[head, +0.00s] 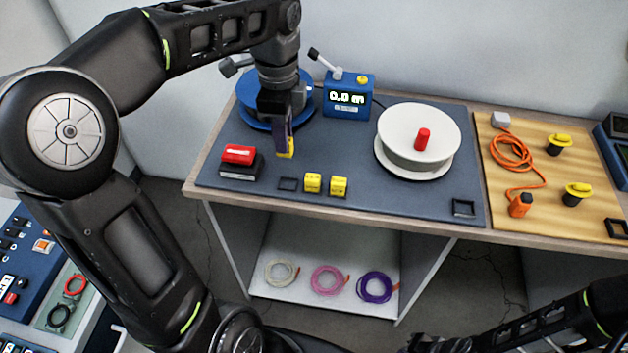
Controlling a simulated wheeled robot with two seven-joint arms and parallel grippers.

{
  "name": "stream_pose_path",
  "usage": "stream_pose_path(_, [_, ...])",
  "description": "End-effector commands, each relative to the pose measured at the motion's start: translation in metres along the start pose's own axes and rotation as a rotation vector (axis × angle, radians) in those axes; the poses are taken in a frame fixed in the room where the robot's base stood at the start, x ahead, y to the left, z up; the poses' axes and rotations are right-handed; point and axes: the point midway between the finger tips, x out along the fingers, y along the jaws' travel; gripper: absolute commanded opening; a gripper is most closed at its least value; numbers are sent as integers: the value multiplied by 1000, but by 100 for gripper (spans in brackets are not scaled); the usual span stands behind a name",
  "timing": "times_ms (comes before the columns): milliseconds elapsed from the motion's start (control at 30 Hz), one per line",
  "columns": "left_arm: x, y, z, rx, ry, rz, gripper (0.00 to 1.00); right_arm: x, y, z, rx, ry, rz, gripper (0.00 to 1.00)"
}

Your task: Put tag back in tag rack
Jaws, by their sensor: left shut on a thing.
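My left gripper (285,148) points down over the left part of the dark mat and is shut on a yellow tag (287,153). The fingers hide much of the tag. In front of it, a small empty black frame (288,184) lies on the mat. Two yellow tags, one (313,183) and another (339,187), stand in a row to the right of that frame. This row looks like the tag rack. My right forearm shows at the lower right, but its gripper is out of view.
A red and black block (240,161) lies left of the held tag. A blue spool (250,112) and a blue meter (348,97) stand behind. A white spool (419,133) with a red peg is to the right. Another black frame (463,208) lies at the mat's front right.

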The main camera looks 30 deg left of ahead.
Motion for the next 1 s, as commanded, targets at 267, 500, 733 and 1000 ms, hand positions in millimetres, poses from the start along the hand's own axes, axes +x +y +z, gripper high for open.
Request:
stream_pose_path(267, [13, 0, 0, 0, -1, 3, 0, -1, 0, 0, 0, 0, 0, 0])
stream_pose_path(500, [54, 1, 0, 1, -1, 3, 0, -3, -1, 0, 0, 0, 0, 0])
stream_pose_path(733, [63, 0, 0, -1, 0, 0, 0, -3, -1, 0, 0, 0, 0, 0])
stream_pose_path(1000, [73, 1, 0, -1, -1, 3, 0, -4, -1, 0, 0, 0, 1, 0])
